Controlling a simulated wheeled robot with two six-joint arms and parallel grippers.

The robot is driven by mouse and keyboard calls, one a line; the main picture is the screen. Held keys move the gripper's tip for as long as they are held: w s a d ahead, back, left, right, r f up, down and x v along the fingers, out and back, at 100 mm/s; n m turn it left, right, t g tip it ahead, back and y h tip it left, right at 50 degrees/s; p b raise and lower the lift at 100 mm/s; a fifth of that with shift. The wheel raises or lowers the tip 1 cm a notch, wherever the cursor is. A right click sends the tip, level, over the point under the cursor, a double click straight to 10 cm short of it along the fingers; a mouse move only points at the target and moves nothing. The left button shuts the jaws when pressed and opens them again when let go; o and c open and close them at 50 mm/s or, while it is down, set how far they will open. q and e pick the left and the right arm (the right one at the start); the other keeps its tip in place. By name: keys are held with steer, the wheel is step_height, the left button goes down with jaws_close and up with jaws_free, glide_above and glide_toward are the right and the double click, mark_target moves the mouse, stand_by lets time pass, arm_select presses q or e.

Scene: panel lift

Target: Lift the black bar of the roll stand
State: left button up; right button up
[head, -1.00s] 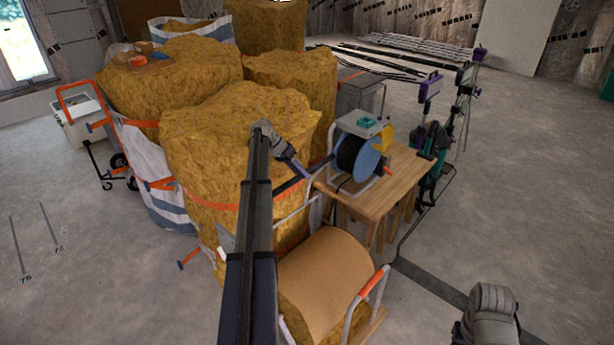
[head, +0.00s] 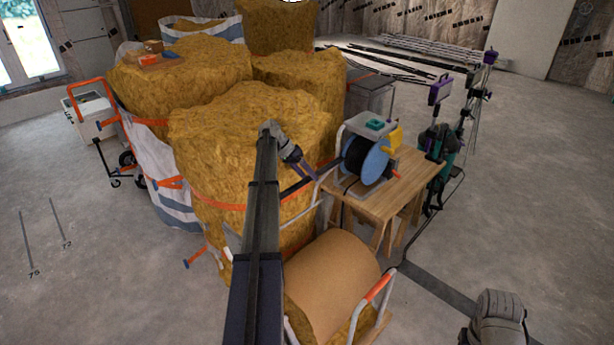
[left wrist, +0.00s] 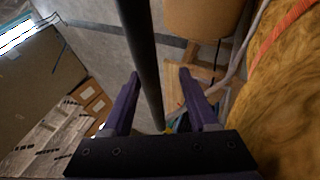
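The roll stand has a white tube frame with orange grips and holds a wide brown roll (head: 332,282). Its black bar (head: 324,172) runs slantwise above and behind the roll, in front of the insulation bale. My left gripper (head: 310,174) is at the bar, with its purple fingers pointing down. In the left wrist view the black bar (left wrist: 143,50) passes between the two spread fingers of the left gripper (left wrist: 160,75), with a gap on the right finger's side. Of my right arm only a grey link shows at the lower right; its gripper is not visible.
A wooden table (head: 402,185) with a blue cable reel (head: 368,162) stands just right of the bar. Large yellow insulation bales (head: 245,130) crowd the left and back. Teal and purple tools stand right of the table. The floor (head: 540,200) at right is clear.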

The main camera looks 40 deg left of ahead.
arm_select(q)
steer(key=p+v, duration=0.6)
steer(key=v, duration=0.1)
steer(key=shift+s+a+r, duration=0.2)
steer(key=shift+r, duration=0.1)
